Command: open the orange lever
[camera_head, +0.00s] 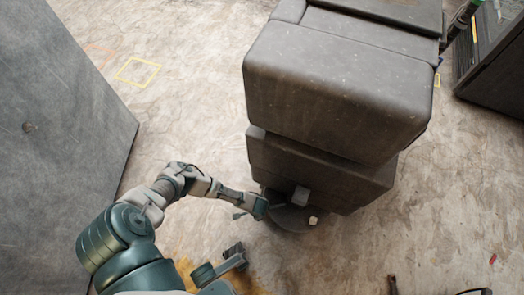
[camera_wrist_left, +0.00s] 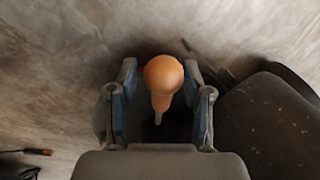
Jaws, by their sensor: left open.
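The orange lever (camera_wrist_left: 163,78) has a round knob and a narrower stem. It shows in the left wrist view between the two fingers of my left gripper (camera_wrist_left: 160,88). The gripper is open, with one finger on each side of the knob; contact is not clear. In the head view my left gripper (camera_head: 263,207) is low at the foot of the dark grey padded machine (camera_head: 318,180). I cannot clearly make out the lever there.
A large grey panel (camera_head: 55,130) stands at the left. A dark cabinet (camera_head: 495,70) is at the upper right. In the wrist view a dark rounded part (camera_wrist_left: 265,115) lies close right of the gripper. The worn floor (camera_head: 190,70) between panel and machine is open.

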